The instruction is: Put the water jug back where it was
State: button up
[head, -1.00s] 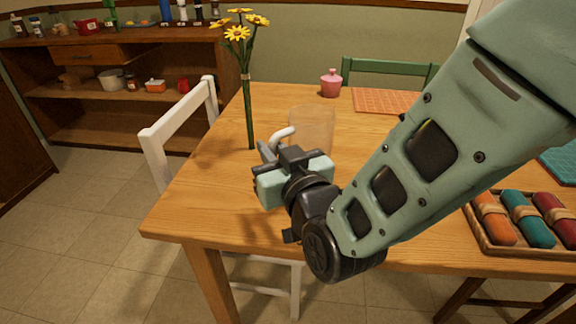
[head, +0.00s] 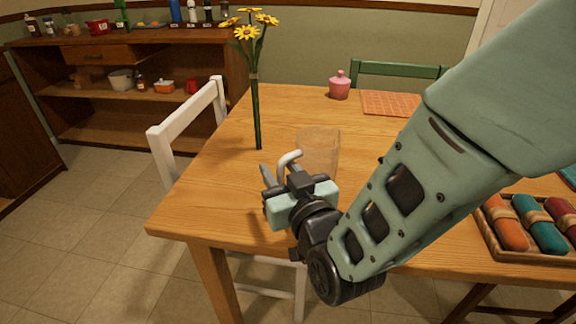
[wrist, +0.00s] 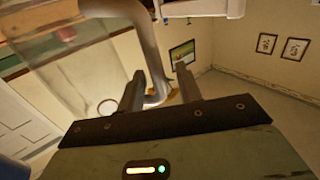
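The water jug (head: 320,148) is clear with a pale curved handle (head: 289,157). It is over the near left part of the wooden table in the head view and seems to lean slightly. I cannot tell whether its base touches the table. My gripper (head: 275,176) is at the handle, left of the jug's body. In the wrist view the handle (wrist: 148,45) runs down between my two fingers (wrist: 157,92), which are closed about it. The jug's clear wall (wrist: 80,75) fills the upper left there.
A vase-less stem of yellow flowers (head: 256,110) stands just behind and left of the jug. A pink lidded pot (head: 339,86) and an orange mat (head: 390,103) are farther back. A tray (head: 488,238) of rolled cloths lies right. A white chair (head: 188,120) stands left.

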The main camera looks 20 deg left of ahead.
jog(key=shift+r, duration=0.15)
jog(key=shift+s+d, duration=0.1)
jog(key=shift+s, duration=0.05)
jog(key=v, duration=1.1)
jog(key=shift+s+d, duration=0.2)
jog(key=shift+d, duration=0.05)
jog(key=w+d+g+h, duration=0.1)
jog(key=w+d+f+g+h, duration=0.1)
jog(key=g+h, duration=0.1)
jog(key=shift+w+d+f+m, duration=0.1)
jog(key=shift+d+f+m, duration=0.15)
jog(key=shift+f+m, duration=0.05)
jog(key=s+d+g+h, duration=0.4)
jog(key=s+d, duration=0.1)
jog(key=d, duration=0.6)
jog(key=s+d+m+g+h, duration=0.1)
jog(key=s+d+g+h, duration=0.4)
jog(key=d, duration=0.6)
jog(key=shift+r+h, duration=0.3)
jog(key=shift+r, duration=0.1)
